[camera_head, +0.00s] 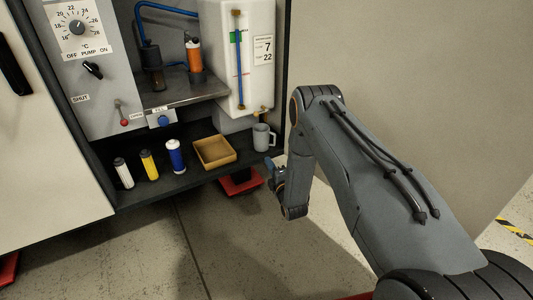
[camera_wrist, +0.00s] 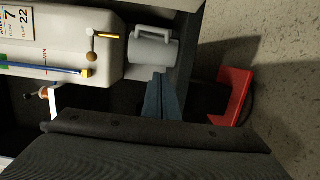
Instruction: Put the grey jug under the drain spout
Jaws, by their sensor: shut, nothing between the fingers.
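The grey jug (camera_head: 262,137) stands upright on the dark lower shelf, at its right end. The drain spout (camera_head: 263,113), a small brass fitting, comes off the bottom of the white tank, and the jug is just below it. The wrist view is turned sideways: the jug (camera_wrist: 153,52) shows its handle at the top, beside the yellow tip of the spout (camera_wrist: 110,36). My gripper (camera_head: 270,164) is in front of the shelf, close to the jug. Its blue-grey fingers (camera_wrist: 160,80) are shut and empty, their tips at the jug's side; I cannot tell whether they touch.
The white tank (camera_head: 242,60) is above the shelf. A yellow tray (camera_head: 214,151) is left of the jug, then blue (camera_head: 175,156), yellow (camera_head: 149,164) and white (camera_head: 123,172) bottles. A red object (camera_head: 240,183) is on the floor below. The floor in front is mostly clear.

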